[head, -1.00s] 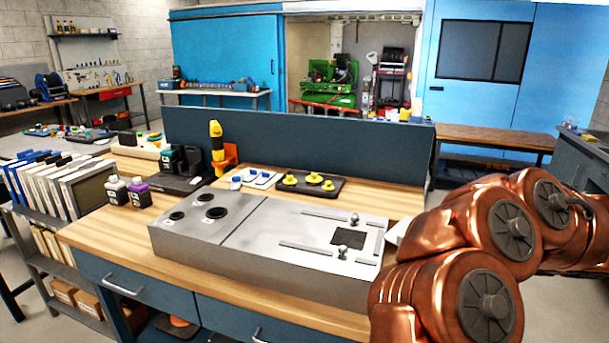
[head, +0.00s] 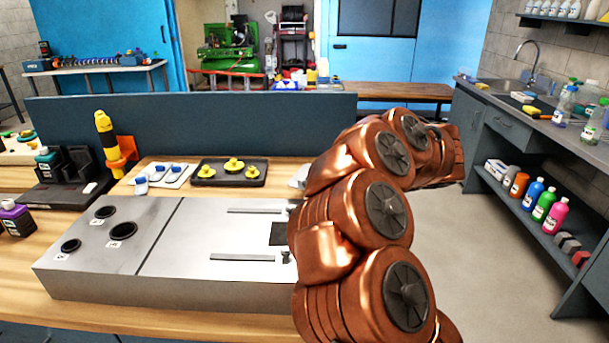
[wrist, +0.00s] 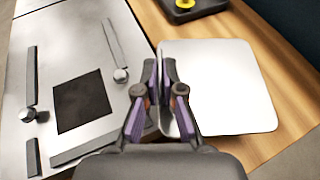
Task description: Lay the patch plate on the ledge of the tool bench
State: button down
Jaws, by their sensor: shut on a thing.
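The patch plate (wrist: 225,85) is a flat, pale plate with rounded corners, in the wrist view just right of the metal duct box (wrist: 75,60). My gripper (wrist: 165,68) is shut on the plate's left edge, with dark and purple fingers. The plate is over the wooden top of the tool bench (wrist: 275,65); I cannot tell if it touches. In the head view a small part of the plate (head: 298,178) shows beside my copper arm, which hides my gripper. The bench top (head: 100,312) carries the duct box (head: 200,240). I cannot make out a separate ledge.
The duct box has a dark square opening (wrist: 83,102), rails and knobs (wrist: 121,75). A black tray with yellow knobs (head: 231,173) and a white tray with blue pieces (head: 160,176) stand behind it. A blue panel (head: 200,120) closes the back. Open floor lies right.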

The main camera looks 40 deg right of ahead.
aim_at(307, 165)
jog(key=w+d+p, duration=0.1)
jog(key=w, duration=0.2)
jog(key=w+d, duration=0.2)
jog(key=w, duration=0.1)
jog(key=w+d+p, duration=0.1)
jog(key=w, duration=0.1)
jog(key=shift+w+d+f+p, duration=0.15)
jog(key=shift+w+f+p, duration=0.15)
jog(key=shift+w+f, duration=0.1)
notch_tip(307, 165, down, 3)
jog(key=shift+f+p, duration=0.2)
jog(key=shift+p, duration=0.25)
jog(key=shift+f, duration=0.1)
jog(key=shift+f+b, duration=0.15)
jog(key=shift+b, duration=0.15)
jog(key=c, duration=1.3)
grip_release()
jog(key=shift+r, duration=0.2)
jog(key=shift+d+p, duration=0.1)
jog(key=shift+p, duration=0.25)
jog(key=b+v, duration=0.3)
jog(key=v, duration=0.9)
jog(key=shift+f, duration=0.1)
